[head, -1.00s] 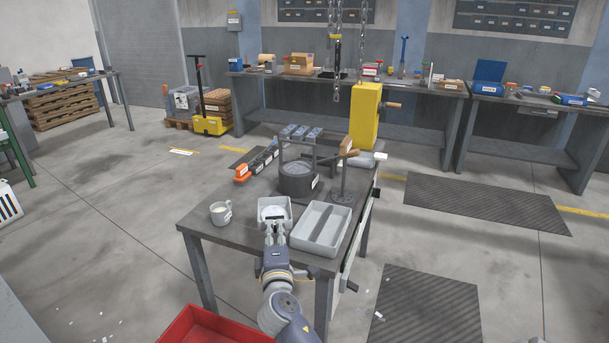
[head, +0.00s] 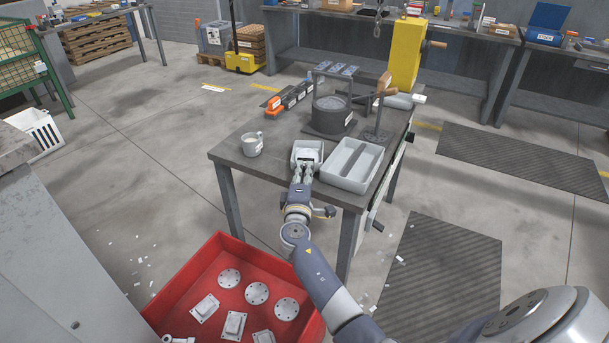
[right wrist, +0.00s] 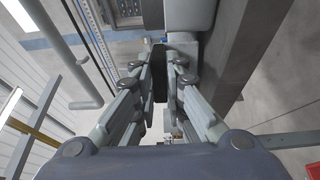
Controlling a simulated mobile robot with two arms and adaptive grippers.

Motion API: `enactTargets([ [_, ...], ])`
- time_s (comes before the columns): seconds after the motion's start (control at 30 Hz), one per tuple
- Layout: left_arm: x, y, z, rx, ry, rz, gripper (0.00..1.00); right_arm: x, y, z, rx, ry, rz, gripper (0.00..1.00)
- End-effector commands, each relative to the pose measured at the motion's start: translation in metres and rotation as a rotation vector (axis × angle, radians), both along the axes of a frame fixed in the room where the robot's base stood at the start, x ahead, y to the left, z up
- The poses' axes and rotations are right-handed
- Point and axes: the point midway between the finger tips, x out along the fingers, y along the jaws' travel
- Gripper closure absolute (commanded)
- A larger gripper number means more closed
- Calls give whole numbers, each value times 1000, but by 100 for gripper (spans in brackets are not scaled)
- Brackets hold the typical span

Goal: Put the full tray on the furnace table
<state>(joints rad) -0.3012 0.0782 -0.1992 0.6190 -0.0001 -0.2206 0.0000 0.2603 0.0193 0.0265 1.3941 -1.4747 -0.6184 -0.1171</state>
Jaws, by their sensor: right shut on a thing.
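A small light-grey tray (head: 308,146) sits at the near edge of the dark table (head: 235,153), between a mug and a larger grey tray. My right gripper (head: 305,163) reaches it from the near side and is shut at its near wall. In the right wrist view, the fingers (right wrist: 160,75) close around a dark narrow part; the tray's grey body shows only partly beyond. The tray's contents are too small to tell. The larger divided tray (head: 352,165) stands just right of it and looks empty. My left gripper is out of view.
A mug (head: 252,144), a dark round pot (head: 330,112) in a frame and a stand (head: 377,134) are on the table. A red bin (head: 186,299) with several metal castings stands on the floor in front. A grey cabinet (head: 60,260) is at left. Floor mats lie at right.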

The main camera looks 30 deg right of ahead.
Motion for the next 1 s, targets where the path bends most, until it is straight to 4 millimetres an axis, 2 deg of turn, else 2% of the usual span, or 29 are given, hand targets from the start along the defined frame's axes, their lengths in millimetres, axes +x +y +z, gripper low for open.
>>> enactTargets([
  [0.43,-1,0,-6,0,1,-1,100,1,0,-7,-4,-5,0,100],
  [0.47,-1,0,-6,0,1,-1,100,0,0,-8,-1,-2,0,86],
  [0.5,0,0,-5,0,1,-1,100,0,0,-7,-1,-2,0,77],
  [0.53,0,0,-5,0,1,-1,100,0,0,-7,-1,-2,0,70],
  [0.57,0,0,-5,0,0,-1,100,0,0,-7,-1,-2,0,68],
  [1.0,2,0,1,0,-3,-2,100,-1,1,-4,-1,-1,1,68],
])
